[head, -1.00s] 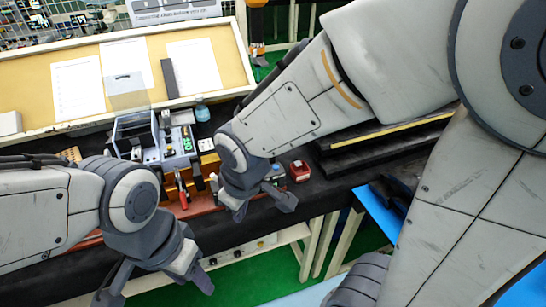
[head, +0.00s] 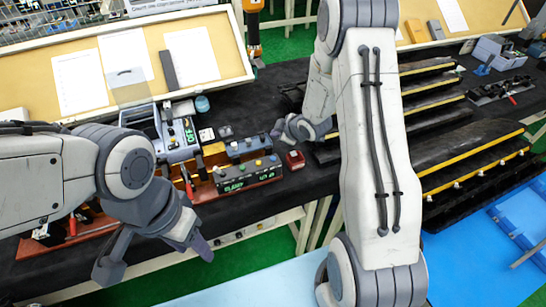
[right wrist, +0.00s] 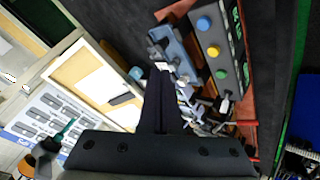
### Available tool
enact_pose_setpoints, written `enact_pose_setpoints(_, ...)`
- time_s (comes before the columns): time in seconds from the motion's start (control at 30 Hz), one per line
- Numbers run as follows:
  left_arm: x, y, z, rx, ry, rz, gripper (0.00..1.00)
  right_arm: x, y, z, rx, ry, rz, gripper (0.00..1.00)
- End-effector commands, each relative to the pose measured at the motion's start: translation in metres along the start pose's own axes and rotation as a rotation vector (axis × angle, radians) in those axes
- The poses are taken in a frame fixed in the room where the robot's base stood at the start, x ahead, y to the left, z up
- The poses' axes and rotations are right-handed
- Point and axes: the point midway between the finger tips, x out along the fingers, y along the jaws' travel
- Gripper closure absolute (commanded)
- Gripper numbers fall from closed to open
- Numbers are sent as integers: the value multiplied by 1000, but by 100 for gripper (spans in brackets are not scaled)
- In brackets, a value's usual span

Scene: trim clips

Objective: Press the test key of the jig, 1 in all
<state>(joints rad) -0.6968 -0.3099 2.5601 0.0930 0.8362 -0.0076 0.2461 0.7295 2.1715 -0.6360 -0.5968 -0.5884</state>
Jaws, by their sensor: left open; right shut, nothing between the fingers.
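A grey fixture with a raised clear lid and a green display (head: 181,143) stands on the black bench in the head view. In front and to its right, a dark control box (head: 247,176) with coloured buttons and green displays sits on a reddish base. Its blue, yellow and green buttons show in the right wrist view (right wrist: 209,49). I cannot read which button is the test key. My right gripper (head: 278,130) is shut and empty, above the bench behind and right of the control box. My left gripper (head: 153,258) is open and empty, in front of the bench edge.
A small red block (head: 295,160) lies right of the control box. Red-handled tools (head: 188,182) stand left of it. Black stepped racks (head: 460,150) fill the bench at right. A tan board with papers (head: 130,65) lies behind the fixture.

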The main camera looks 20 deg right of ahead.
Motion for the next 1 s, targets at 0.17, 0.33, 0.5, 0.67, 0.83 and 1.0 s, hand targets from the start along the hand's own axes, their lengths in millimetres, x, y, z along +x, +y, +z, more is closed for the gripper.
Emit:
enact_pose_setpoints(0.17, 3, 0, 0, 0, 0, 0, 49, 3, -2, 2, 1, -1, -1, 100)
enact_pose_setpoints(0.33, 14, -1, 1, 1, 0, 0, 49, 12, -10, 9, 1, -1, -1, 100)
enact_pose_setpoints(0.5, 30, -2, 2, 0, 0, 0, 49, 28, -21, 20, 2, -3, -2, 100)
enact_pose_setpoints(0.67, 47, -3, 2, -3, 0, 0, 49, 44, -33, 33, 2, -2, -2, 100)
enact_pose_setpoints(0.83, 66, -5, 4, -6, 0, 0, 49, 58, -43, 42, 1, -1, -1, 100)
enact_pose_setpoints(1.0, 70, -5, 4, -8, 0, 0, 49, 62, -46, 45, 1, -1, 0, 100)
